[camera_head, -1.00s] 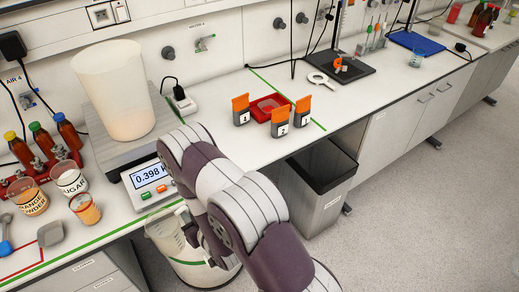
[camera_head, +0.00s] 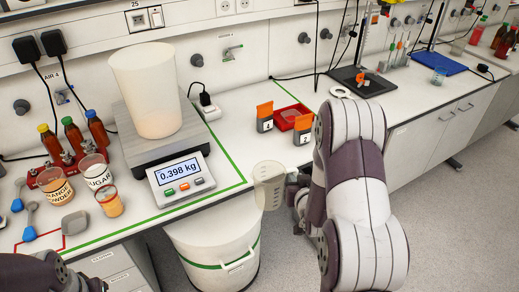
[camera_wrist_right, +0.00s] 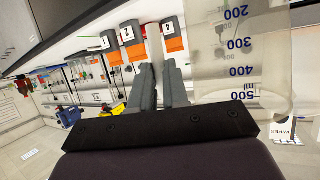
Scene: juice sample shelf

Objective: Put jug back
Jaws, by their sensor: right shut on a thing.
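The clear measuring jug (camera_head: 268,187) hangs roughly upright in the air in front of the counter's front edge, right of the white bin. In the right wrist view the jug (camera_wrist_right: 240,55) shows blue ml marks and fills the right side. My right gripper (camera_head: 297,187) is shut on the jug at its right side; the exact grip, probably on the handle, is hard to see. Its two grey fingers (camera_wrist_right: 160,85) are close together in the wrist view. A dark part of my left arm shows at the bottom left, but its gripper is out of view.
The scale (camera_head: 180,172) reads 0.398 kg under a large translucent container (camera_head: 145,90). A white bin (camera_head: 213,262) stands below the counter edge. Orange-topped packs (camera_head: 265,118) stand by a red tray (camera_head: 290,112). The counter inside the green line right of the scale is clear.

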